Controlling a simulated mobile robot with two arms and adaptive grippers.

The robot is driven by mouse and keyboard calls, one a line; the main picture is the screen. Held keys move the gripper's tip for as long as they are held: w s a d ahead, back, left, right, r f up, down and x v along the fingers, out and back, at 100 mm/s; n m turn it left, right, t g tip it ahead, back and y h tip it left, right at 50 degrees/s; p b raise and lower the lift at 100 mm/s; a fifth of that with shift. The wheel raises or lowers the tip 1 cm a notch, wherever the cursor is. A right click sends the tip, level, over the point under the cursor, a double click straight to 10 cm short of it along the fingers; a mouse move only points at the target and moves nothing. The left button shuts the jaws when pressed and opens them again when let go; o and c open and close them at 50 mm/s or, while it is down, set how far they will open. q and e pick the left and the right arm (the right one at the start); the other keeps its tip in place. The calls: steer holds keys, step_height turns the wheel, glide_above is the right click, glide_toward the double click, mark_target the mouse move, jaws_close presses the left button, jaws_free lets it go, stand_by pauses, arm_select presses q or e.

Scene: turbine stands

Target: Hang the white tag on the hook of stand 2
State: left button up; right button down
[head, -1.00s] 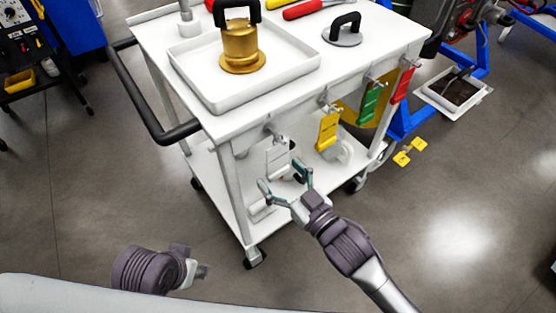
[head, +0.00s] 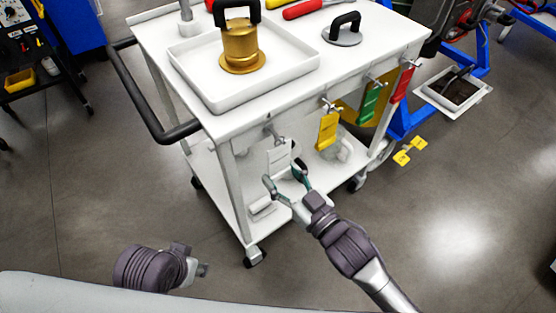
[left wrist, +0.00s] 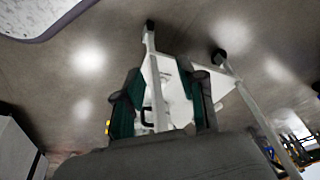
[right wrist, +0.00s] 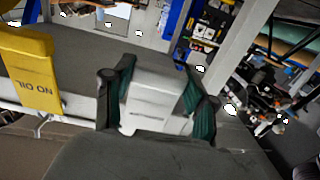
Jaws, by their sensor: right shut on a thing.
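The white tag (head: 279,158) is at the cart's front side, below the tabletop edge in the head view. My right gripper (head: 284,176) is shut on its lower part, one finger at each side. In the right wrist view the tag (right wrist: 150,92) fills the space between the fingers. A small metal clip or hook (head: 280,140) shows at the tag's top; I cannot tell whether it touches the cart. My left gripper (head: 203,269) is low at the left, away from the cart; its fingers (left wrist: 165,95) are apart and empty. I cannot identify stand 2's hook.
Yellow (head: 327,130), green (head: 369,103) and red (head: 402,84) tags hang along the white cart (head: 222,128), right of the white tag. A tray (head: 190,78) with a brass part (head: 240,45) is on top. A blue stand (head: 408,119) is at the right.

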arm_select(q)
steer(key=shift+w+f, duration=0.1)
steer(key=shift+f, duration=0.2)
arm_select(e)
steer(key=shift+s+d, duration=0.2)
steer(key=shift+s, duration=0.05)
steer(key=shift+s+d, duration=0.15)
steer(key=shift+s+d+r+p, duration=0.1)
steer(key=shift+s+d+p, duration=0.1)
steer(key=shift+p, duration=0.15)
steer(key=shift+s+d, duration=0.2)
steer(key=shift+s, duration=0.05)
steer(key=shift+s+d, duration=0.25)
steer(key=shift+s, duration=0.05)
arm_select(q)
steer(key=shift+x, duration=1.7)
arm_select(e)
steer(key=shift+s+d, duration=0.1)
arm_select(q)
steer(key=shift+d, duration=0.1)
